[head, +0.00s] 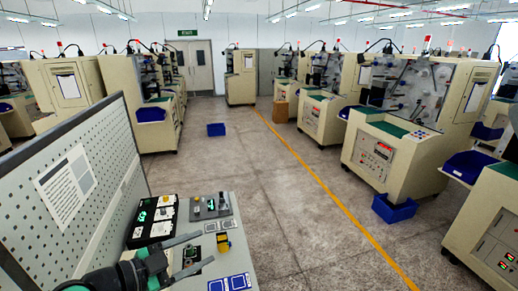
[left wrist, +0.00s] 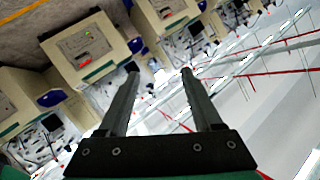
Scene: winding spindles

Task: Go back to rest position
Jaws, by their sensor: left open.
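My left gripper (head: 206,248) comes in at the lower left of the head view, above the near panel table. Its two dark fingers are spread apart with nothing between them. In the left wrist view the fingers (left wrist: 160,72) also stand apart and empty, with machines and ceiling lights in the tilted background. My right gripper shows in neither view.
The near table (head: 243,262) carries a black device with green displays (head: 153,222), a grey control box (head: 211,206) and a yellow button (head: 223,243). A perforated board (head: 115,185) stands at left. Winding machines (head: 385,150) line the aisle.

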